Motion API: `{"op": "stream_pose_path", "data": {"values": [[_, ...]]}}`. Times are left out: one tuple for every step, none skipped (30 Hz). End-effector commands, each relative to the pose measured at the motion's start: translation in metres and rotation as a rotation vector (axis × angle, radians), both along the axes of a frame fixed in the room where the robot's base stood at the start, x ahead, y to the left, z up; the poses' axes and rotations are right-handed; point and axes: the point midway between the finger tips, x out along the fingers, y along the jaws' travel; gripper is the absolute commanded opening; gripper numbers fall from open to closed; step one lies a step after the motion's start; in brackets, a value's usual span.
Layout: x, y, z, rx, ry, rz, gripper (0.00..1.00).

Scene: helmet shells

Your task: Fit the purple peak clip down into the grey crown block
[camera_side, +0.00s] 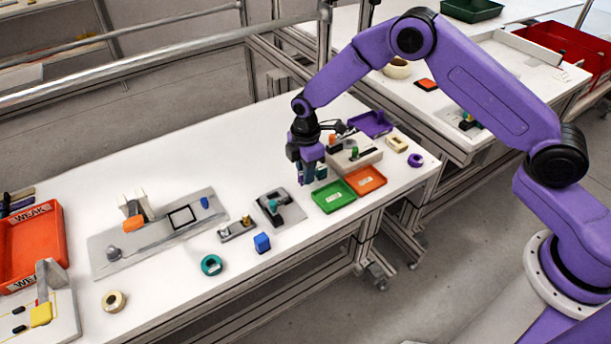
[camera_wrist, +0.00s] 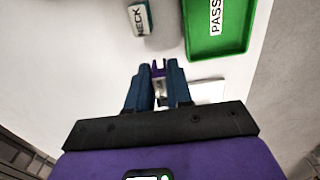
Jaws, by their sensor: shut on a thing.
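My gripper (camera_wrist: 158,82) is shut on the small purple peak clip (camera_wrist: 158,69), whose forked tip shows between the dark blue fingers in the wrist view. In the side view my gripper (camera_side: 306,178) is over the white table, just left of the green tray, and the clip is too small to make out clearly. I cannot pick out the grey crown block with certainty. A grey plate (camera_side: 263,203) with a dark part and a teal piece on it lies left of and nearer than my gripper.
An orange tray (camera_side: 366,180), a pale box (camera_side: 366,158) with a green knob and a purple tray (camera_side: 371,123) stand right of my gripper.

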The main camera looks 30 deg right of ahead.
Motion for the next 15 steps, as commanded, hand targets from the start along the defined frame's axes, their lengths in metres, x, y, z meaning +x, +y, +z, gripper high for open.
{"op": "stream_pose_path", "data": {"values": [[0.001,0.0,0.009,0.002,-0.003,0.0,0.0],[0.001,0.0,0.014,0.002,-0.004,0.0,0.0],[-0.004,-0.001,0.018,0.001,-0.001,0.0,0.0],[-0.007,-0.002,0.022,0.001,-0.001,0.0,0.0],[-0.011,-0.004,0.026,0.001,-0.001,0.0,0.0],[-0.016,-0.006,0.032,0.0,-0.001,0.0,0.0],[-0.02,-0.007,0.037,0.001,-0.001,0.0,0.0],[-0.023,-0.008,0.043,0.001,-0.002,0.0,0.0],[-0.029,-0.01,0.05,0.001,-0.002,0.0,0.0],[-0.033,-0.012,0.055,0.001,-0.003,0.0,0.0],[-0.037,-0.013,0.06,0.002,-0.003,0.0,0.0],[-0.043,-0.015,0.067,0.002,-0.003,0.0,0.0],[-0.047,-0.016,0.072,0.002,-0.003,0.0,0.0],[-0.052,-0.018,0.076,0.001,-0.002,0.001,0.0],[-0.06,-0.021,0.078,0.0,0.0,0.001,0.0]]}}
